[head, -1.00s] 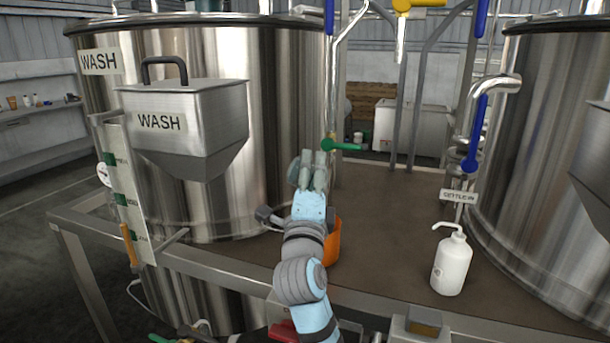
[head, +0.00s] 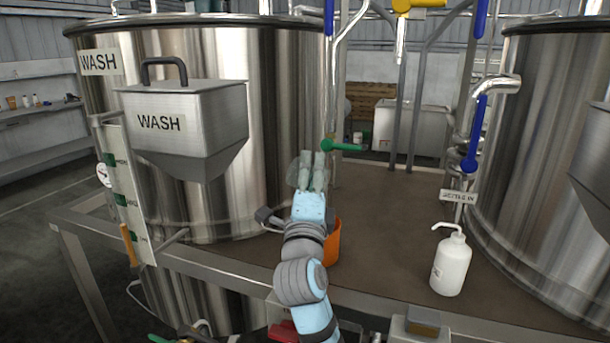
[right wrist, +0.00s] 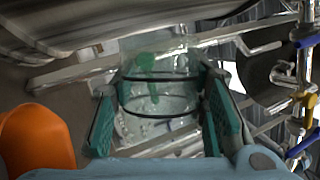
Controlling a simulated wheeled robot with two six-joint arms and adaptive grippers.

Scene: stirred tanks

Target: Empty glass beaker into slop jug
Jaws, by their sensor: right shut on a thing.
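My right gripper (head: 313,168) is shut on the clear glass beaker (head: 292,172), held above the brown deck in front of the left tank. The beaker is faint in the head view and partly hidden by the fingers. In the right wrist view the beaker (right wrist: 160,98) sits between the two green finger pads, with dark rings around it. The orange jug (head: 333,245), seemingly the slop jug, stands on the deck below and partly behind my right arm. Its orange side (right wrist: 38,145) shows at the left of the right wrist view. My left gripper is not in view.
A steel WASH tank (head: 280,110) with a hopper (head: 200,115) stands at left, another tank (head: 540,150) at right. A white wash bottle (head: 451,265) stands on the deck. A green-handled valve (head: 342,146) is just beyond the gripper. The deck's middle is clear.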

